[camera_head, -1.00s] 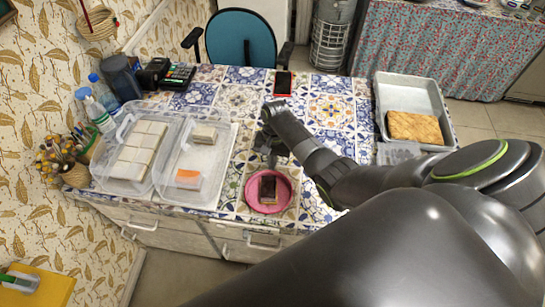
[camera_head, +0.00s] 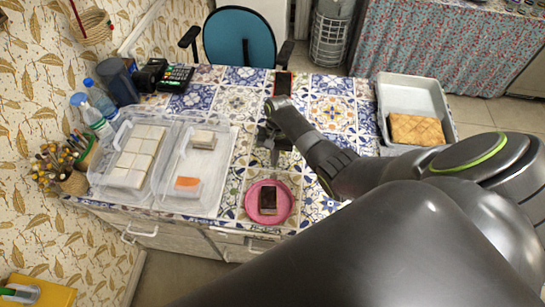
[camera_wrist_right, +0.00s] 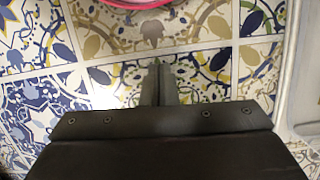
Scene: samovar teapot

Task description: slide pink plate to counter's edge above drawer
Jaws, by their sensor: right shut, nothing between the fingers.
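The pink plate (camera_head: 283,206) lies on the tiled counter near its front edge, above a drawer (camera_head: 250,243) with a white handle. A dark brown block (camera_head: 268,197) sits on the plate. My right gripper (camera_head: 273,153) is shut and empty, over the tiles behind the plate and apart from it. In the right wrist view the shut fingers (camera_wrist_right: 159,75) point towards the tiles, and a strip of the pink plate's rim (camera_wrist_right: 140,4) shows at the top. My left gripper is not in view.
Clear plastic boxes (camera_head: 160,205) with pale blocks stand left of the plate. A grey tray (camera_head: 432,95) holding a golden pastry (camera_head: 417,129) is at the right. A phone (camera_head: 283,83) lies at the back. Tiles right of the plate are partly hidden by my right arm.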

